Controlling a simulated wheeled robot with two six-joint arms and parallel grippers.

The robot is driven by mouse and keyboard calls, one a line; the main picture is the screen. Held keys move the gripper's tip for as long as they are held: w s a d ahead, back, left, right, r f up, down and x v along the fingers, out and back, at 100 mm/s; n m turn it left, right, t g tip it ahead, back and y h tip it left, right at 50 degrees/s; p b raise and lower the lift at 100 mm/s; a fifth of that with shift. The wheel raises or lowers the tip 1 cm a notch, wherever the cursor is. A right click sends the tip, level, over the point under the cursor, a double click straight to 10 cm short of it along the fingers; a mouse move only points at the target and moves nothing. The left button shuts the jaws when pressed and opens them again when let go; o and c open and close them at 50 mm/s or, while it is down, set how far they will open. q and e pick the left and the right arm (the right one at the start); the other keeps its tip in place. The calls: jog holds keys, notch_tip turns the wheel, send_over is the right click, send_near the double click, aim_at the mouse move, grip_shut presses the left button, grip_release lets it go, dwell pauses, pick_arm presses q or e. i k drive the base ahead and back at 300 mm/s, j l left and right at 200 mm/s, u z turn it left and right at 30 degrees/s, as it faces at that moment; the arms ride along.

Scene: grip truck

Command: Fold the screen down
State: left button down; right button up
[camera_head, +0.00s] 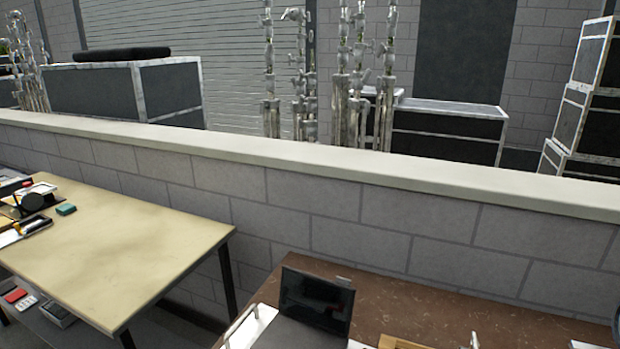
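A small dark screen (316,302) stands raised and tilted slightly back on the brown table at the bottom centre. Its flat grey base (285,335) lies in front of it and is partly cut off by the lower edge of the picture. A light metal bar or handle (240,325) shows just left of the base. Neither of my grippers can be made out in this view.
The brown tabletop (400,300) is bare behind the screen, against a low grey block wall (300,205). A beige table (130,240) with small items stands at the left. A wooden piece (400,342) lies right of the screen.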

aim_at(327, 304)
jog(key=k+j+z, duration=0.1)
jog(key=j+z, duration=0.3)
jog(key=k+j+z, duration=0.15)
jog(key=z, duration=0.2)
jog(key=k+j+z, duration=0.15)
jog(key=j+z, duration=0.25)
jog(key=k+z, duration=0.2)
jog(key=z, duration=0.15)
